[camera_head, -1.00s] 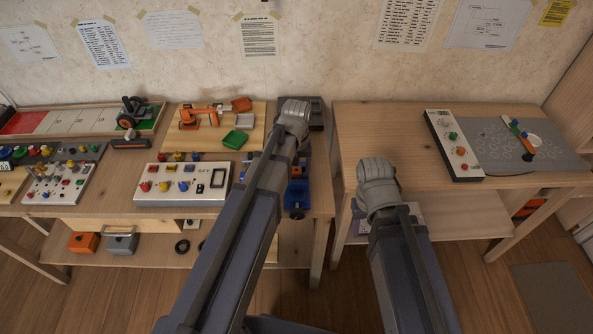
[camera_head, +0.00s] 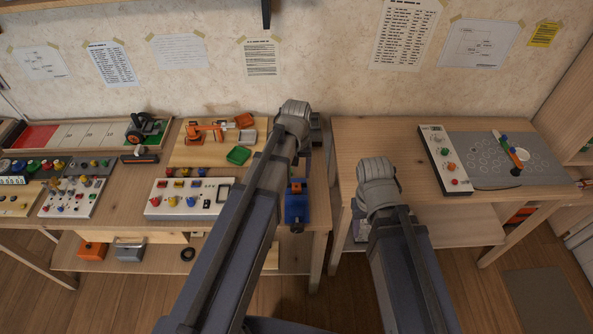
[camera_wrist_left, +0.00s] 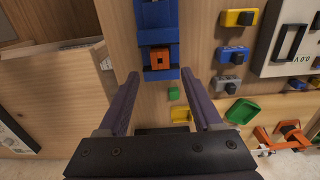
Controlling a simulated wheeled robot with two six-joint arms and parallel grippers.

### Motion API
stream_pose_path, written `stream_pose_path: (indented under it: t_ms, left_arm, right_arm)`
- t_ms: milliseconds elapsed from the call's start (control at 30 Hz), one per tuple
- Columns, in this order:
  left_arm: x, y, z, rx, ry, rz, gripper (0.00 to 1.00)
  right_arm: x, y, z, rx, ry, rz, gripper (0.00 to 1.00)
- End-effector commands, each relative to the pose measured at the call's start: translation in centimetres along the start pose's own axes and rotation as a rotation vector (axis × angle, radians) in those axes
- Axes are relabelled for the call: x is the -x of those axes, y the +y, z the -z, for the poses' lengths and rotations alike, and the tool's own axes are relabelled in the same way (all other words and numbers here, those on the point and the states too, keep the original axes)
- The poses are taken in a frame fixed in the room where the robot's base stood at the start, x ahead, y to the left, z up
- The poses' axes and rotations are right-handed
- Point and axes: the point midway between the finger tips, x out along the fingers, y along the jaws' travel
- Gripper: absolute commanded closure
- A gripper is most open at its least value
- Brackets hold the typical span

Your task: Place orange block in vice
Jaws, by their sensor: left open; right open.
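The blue vice (camera_head: 296,208) stands at the right end of the left table in the head view, partly hidden by my left arm. In the left wrist view the blue vice (camera_wrist_left: 158,20) is at top centre. The orange block (camera_wrist_left: 160,58), with a dark hole in its face, shows between blue parts of the vice. My left gripper (camera_wrist_left: 160,74) is open, its two fingers spread to either side of the block and apart from it. In the head view the left fingers are hidden behind my arm.
A small green block (camera_wrist_left: 174,93) and a yellow piece (camera_wrist_left: 181,115) lie near the left fingers. A control panel (camera_head: 188,199), a green tray (camera_head: 237,155) and an orange robot-arm model (camera_head: 207,130) are on the left table. A gap separates it from the right table (camera_head: 380,140).

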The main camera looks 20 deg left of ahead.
Motion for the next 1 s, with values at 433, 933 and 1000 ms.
stream_pose_path:
  t_ms: [433,933,1000]
  left_arm:
    - [4.1,0.0,0.0,0.000,0.000,0.000,0.33]
    - [4.2,5.8,-15.9,-0.567,-0.025,0.102,0.33]
    - [4.2,6.0,-16.6,-0.601,-0.027,0.109,0.33]
  right_arm:
    - [4.1,0.4,-0.2,0.000,0.000,0.000,0.50]
    - [4.0,0.4,-0.2,0.000,0.000,0.000,0.50]
    - [4.0,0.4,-0.2,0.000,0.000,0.000,0.50]
